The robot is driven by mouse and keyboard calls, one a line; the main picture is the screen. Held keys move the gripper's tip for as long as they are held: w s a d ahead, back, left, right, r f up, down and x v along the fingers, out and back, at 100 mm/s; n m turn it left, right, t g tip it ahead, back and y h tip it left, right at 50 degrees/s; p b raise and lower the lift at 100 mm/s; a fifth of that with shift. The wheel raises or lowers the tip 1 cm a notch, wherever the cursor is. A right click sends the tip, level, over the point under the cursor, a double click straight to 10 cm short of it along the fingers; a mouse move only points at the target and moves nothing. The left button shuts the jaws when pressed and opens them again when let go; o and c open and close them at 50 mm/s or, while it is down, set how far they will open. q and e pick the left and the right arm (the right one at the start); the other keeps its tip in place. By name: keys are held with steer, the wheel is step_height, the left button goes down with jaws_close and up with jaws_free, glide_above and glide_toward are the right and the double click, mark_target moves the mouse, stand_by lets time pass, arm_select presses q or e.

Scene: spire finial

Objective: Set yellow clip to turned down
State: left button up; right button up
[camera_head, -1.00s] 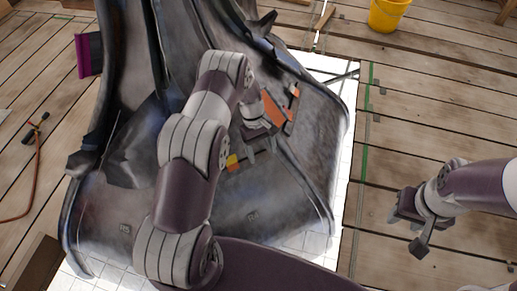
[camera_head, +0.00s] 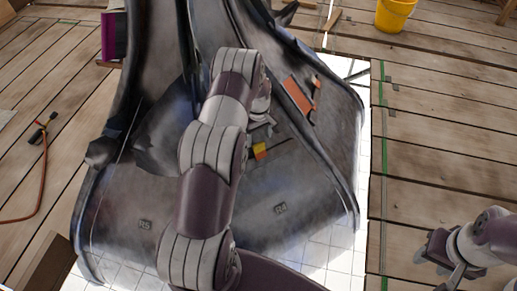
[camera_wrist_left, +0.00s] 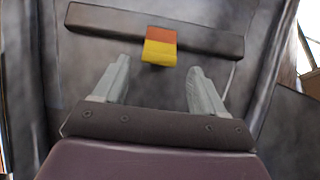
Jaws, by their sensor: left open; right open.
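The yellow clip (camera_head: 260,152) is a small block on the dark sloped face of the spire piece. In the left wrist view the clip (camera_wrist_left: 160,47) shows an orange upper part and a yellow lower part, sitting across a dark bar (camera_wrist_left: 100,20) and hanging over its near edge. My left gripper (camera_wrist_left: 158,67) is open and empty; its two fingers point toward the bar, either side of the clip and apart from it. In the head view my left gripper (camera_head: 263,120) is just above the clip, partly hidden by my arm. My right gripper (camera_head: 437,268) is open and empty over the floor at lower right.
An orange plate (camera_head: 298,99) is on the spire piece right of my left gripper. Labels R5 (camera_head: 145,225) and R4 (camera_head: 280,208) mark the lower face. A yellow bucket (camera_head: 392,15) stands at the back. The plank floor at right is largely clear.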

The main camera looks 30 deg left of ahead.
mark_target(258, 144)
arm_select(q)
step_height(258, 144, down, 5)
steer(key=shift+r+b, duration=0.1)
steer(key=shift+b, duration=0.55)
arm_select(e)
step_height(258, 144, down, 2)
steer(key=shift+f, duration=0.1)
arm_select(q)
steer(key=shift+d, duration=0.1)
steer(key=c, duration=1)
steer(key=shift+a, duration=0.2)
steer(key=shift+w+a+g+h, duration=0.2)
steer(key=shift+g+h, duration=0.1)
steer(key=shift+h, duration=0.3)
arm_select(e)
steer(key=shift+f, duration=0.1)
arm_select(q)
steer(key=shift+d, duration=0.1)
steer(key=o, duration=1)
